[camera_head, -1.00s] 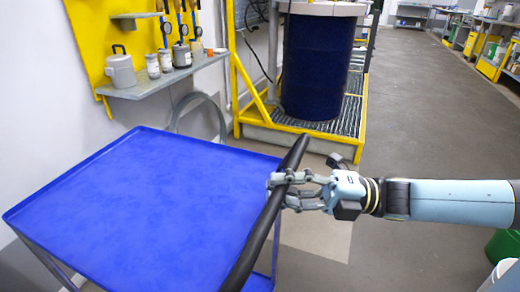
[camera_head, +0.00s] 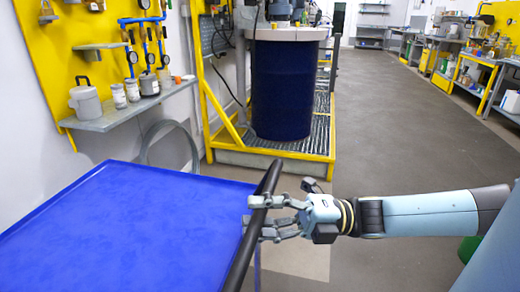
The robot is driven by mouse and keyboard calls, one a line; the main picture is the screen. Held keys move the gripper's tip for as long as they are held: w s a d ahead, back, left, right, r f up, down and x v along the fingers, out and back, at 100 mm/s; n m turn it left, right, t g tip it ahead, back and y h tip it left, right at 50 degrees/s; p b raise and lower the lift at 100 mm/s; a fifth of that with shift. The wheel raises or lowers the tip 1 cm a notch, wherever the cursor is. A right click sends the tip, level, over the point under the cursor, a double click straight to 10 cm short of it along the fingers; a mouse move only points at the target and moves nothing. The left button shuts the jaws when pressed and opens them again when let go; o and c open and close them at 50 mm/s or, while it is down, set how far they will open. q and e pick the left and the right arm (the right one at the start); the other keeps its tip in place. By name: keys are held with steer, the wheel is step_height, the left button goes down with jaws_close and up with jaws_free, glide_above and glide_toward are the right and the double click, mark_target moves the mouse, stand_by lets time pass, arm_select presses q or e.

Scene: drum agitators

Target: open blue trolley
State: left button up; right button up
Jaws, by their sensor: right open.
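The blue trolley (camera_head: 120,230) stands at the lower left, with a flat, empty blue top and a low rim. Its black handle bar (camera_head: 246,250) runs along the right side. My right gripper (camera_head: 256,214) comes in from the right at the bar. Its fingers are apart, above and below each other in the picture, and overlap the bar. I cannot tell whether they touch it. My left gripper is not in view.
A dark blue drum (camera_head: 283,88) stands on a yellow-framed grating (camera_head: 312,140) behind the trolley. A grey shelf (camera_head: 125,108) with jars juts from the yellow wall panel. The grey floor (camera_head: 400,110) at right is clear.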

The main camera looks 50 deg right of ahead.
steer(key=v, duration=1.2)
